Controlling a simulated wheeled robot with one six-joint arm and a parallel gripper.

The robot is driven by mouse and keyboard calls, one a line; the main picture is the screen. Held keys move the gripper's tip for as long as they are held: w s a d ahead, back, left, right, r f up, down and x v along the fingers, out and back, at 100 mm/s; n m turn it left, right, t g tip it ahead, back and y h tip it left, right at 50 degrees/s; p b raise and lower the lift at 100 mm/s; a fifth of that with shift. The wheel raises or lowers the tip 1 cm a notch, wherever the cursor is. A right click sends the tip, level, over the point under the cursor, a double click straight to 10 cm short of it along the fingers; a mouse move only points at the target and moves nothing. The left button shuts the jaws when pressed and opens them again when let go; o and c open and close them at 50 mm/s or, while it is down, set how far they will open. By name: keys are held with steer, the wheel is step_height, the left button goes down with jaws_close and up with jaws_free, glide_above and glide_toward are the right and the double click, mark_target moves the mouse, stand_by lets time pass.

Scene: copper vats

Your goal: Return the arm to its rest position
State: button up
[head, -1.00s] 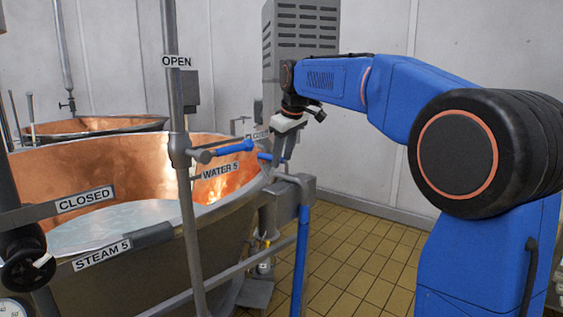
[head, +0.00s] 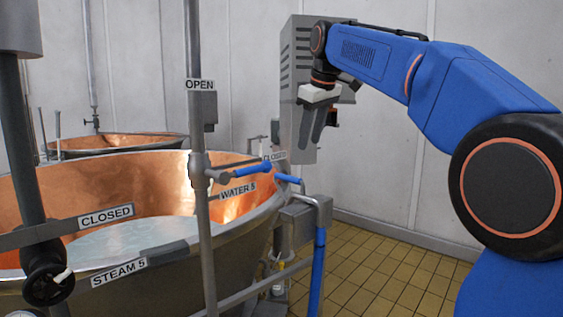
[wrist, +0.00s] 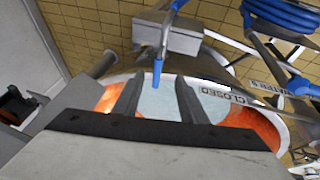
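My blue arm (head: 455,95) reaches in from the right of the head view, bent at a large black joint with an orange ring. My gripper (head: 314,142) hangs fingers down, above and to the right of the blue valve handle (head: 252,171) and apart from it. In the wrist view, the two dark fingers of my gripper (wrist: 157,84) stand apart with nothing held between them. A blue handle end (wrist: 157,73) shows beyond the fingertips.
A copper vat (head: 110,195) holding pale liquid fills the left. A grey pipe (head: 203,250) stands before it. A grey louvred box (head: 288,75) is close behind my gripper. Tiled floor (head: 385,270) is clear between vat and wall.

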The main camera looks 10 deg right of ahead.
steer(key=s+d+f+m, duration=0.2)
steer(key=s+f+m, duration=0.1)
steer(key=s+f, duration=1.5)
steer(key=s+d+f+m, duration=0.2)
steer(key=s+f+m, duration=0.2)
steer(key=s+f, duration=1.4)
step_height(320, 180, down, 3)
steer(key=shift+s+d+r+h, duration=0.2)
steer(key=shift+s+d+h, duration=0.2)
steer(key=shift+c, duration=0.9)
